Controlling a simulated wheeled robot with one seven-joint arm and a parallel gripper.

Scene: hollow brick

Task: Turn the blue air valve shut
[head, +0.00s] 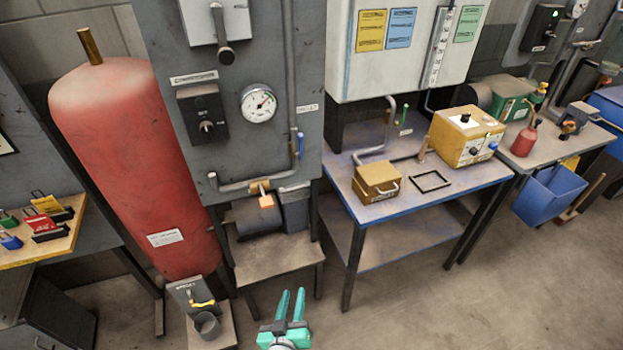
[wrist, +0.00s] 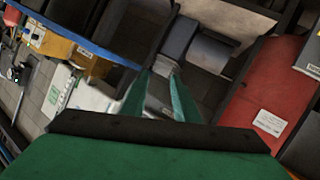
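A small blue valve handle (head: 299,145) sits on the thin grey pipe at the right side of the grey compressor panel (head: 225,110) in the head view. It looks roughly upright, along the pipe. I cannot make it out in the wrist view. My teal gripper (head: 291,292) is low in front of the panel, well below the handle and apart from it. Its two fingers stand apart with nothing between them. The wrist view also shows the open fingers (wrist: 160,78).
A red tank (head: 135,170) stands left of the panel. An orange-handled valve (head: 265,198) is below the gauge (head: 258,103). A green handle (head: 404,116) is farther right, above a blue-edged workbench (head: 420,205). Open floor (head: 440,300) lies to the right of my gripper.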

